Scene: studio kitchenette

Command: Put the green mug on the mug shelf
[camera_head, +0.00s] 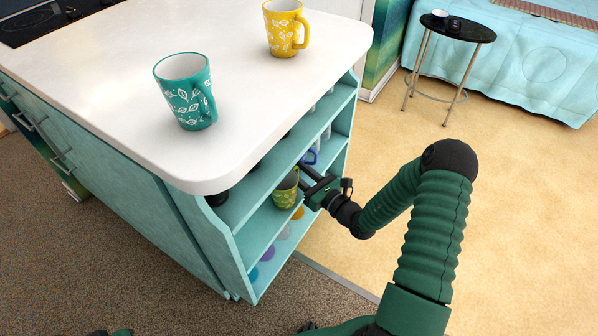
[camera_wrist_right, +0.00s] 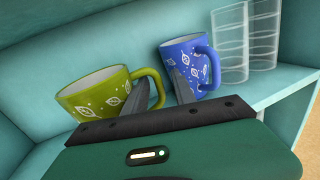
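The green mug (camera_head: 284,194), yellow-green with white leaf prints, sits on a middle shelf of the open shelving at the counter's end. It also shows in the right wrist view (camera_wrist_right: 92,97), with its handle towards my gripper. My right gripper (camera_head: 306,180) reaches into that shelf from the right. In the right wrist view its fingers (camera_wrist_right: 158,82) are apart, with the mug's handle between them; one finger appears to pass through the handle loop. Contact cannot be told. The mug looks upright, its base partly hidden.
A blue mug (camera_wrist_right: 190,62) stands close right of the fingers, with clear glasses (camera_wrist_right: 248,40) beyond it. A teal mug (camera_head: 186,92) and a yellow mug (camera_head: 284,28) stand on the white countertop (camera_head: 110,70). Shelf boards lie close above and below my gripper.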

